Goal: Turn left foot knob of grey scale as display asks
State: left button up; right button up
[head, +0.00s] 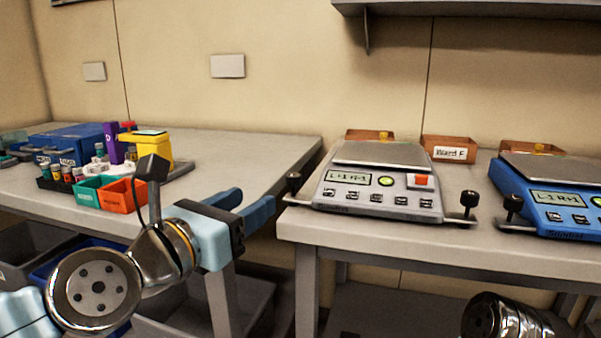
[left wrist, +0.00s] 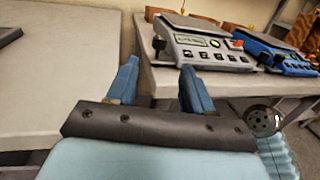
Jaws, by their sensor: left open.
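The grey scale (head: 374,183) stands on the right-hand table, with a flat weighing plate and a display (head: 348,177) whose small text looks like "L-1 R-1", though I cannot be sure. Its left foot knob (head: 293,181) is black and sticks out at the left front corner. Its right foot knob (head: 469,201) is at the right front. My left gripper (head: 246,204) is open and empty, to the left of the left foot knob and apart from it. In the left wrist view the grey scale (left wrist: 205,46) shows beyond the open fingers (left wrist: 160,85).
A blue scale (head: 560,198) stands right of the grey one. Orange bins, one labelled Ward F (head: 449,149), stand behind. The left table (head: 245,150) holds coloured boxes and small bottles. A gap separates the tables. My right arm shows at the bottom right.

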aim_at(290, 179)
pick_arm(q)
jog(key=p+x, duration=0.2)
jog(key=x, duration=1.1)
jog(key=shift+w+d, duration=0.1)
jog(key=shift+c, duration=0.5)
